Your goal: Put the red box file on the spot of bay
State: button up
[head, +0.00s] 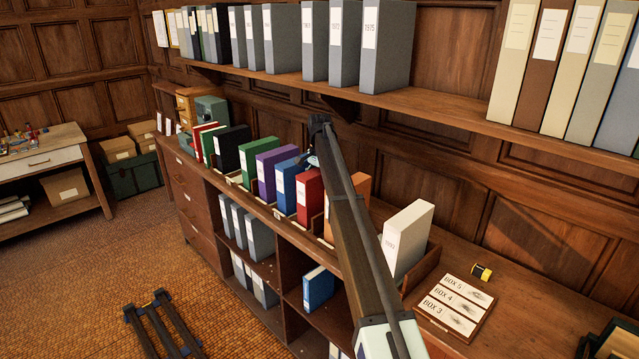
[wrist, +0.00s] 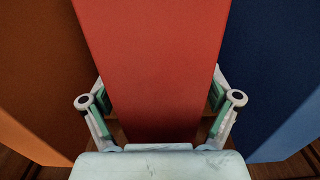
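The red box file (head: 309,196) stands upright in the row on the counter, between the blue box file (head: 287,183) and the orange box file (head: 350,200). My gripper (head: 311,160) is at its upper end, partly hidden by my arm. In the wrist view, the red box file (wrist: 155,60) is between my spread fingers (wrist: 161,103), one on each side. Finger contact is not clear, and I see no firm grip. No spot is clearly marked as the bay; my arm hides part of the row right of the orange file.
Purple (head: 275,170), green (head: 258,160) and black (head: 232,148) files stand left; a white file (head: 406,240) stands right. A label board (head: 455,305) and yellow-black item (head: 482,272) lie on the counter. A shelf (head: 420,103) with grey files runs above.

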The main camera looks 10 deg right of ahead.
jog(key=shift+r, duration=0.15)
notch_tip(320, 180, up, 12)
jog(key=b, duration=0.3)
